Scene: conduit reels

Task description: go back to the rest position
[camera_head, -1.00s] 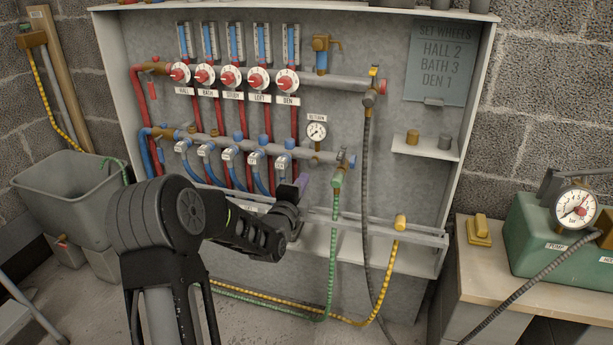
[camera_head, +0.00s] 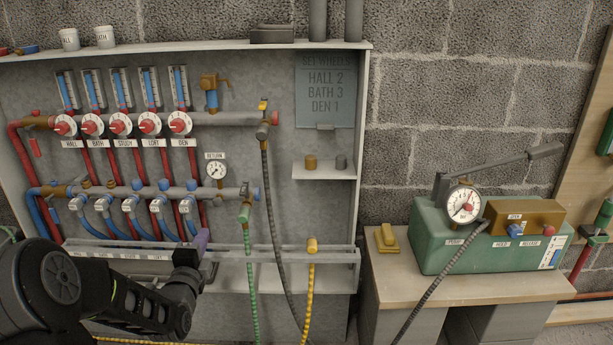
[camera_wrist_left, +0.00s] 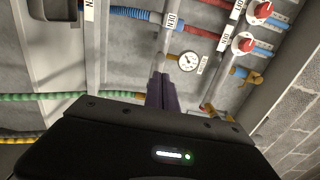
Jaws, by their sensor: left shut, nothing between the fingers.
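My left gripper (camera_head: 201,240) comes in from the lower left in the head view, in front of the lower part of the manifold cabinet. Its narrow purple-grey fingers are together and hold nothing. They also show in the left wrist view (camera_wrist_left: 162,92), pointing toward the cabinet, below the return gauge (camera_wrist_left: 189,61) in that picture. In the head view the fingertips appear just below the DEN end of the lower manifold bar (camera_head: 150,192). Whether they touch anything I cannot tell. My right gripper is not in view.
The rail (camera_head: 285,256) along the cabinet runs close by my left gripper. A green hose (camera_head: 251,290), a grey hose (camera_head: 272,220) and a yellow hose (camera_head: 308,290) hang to its right. A green pump (camera_head: 450,240) and a yellow block (camera_head: 386,238) stand on the bench (camera_head: 500,288).

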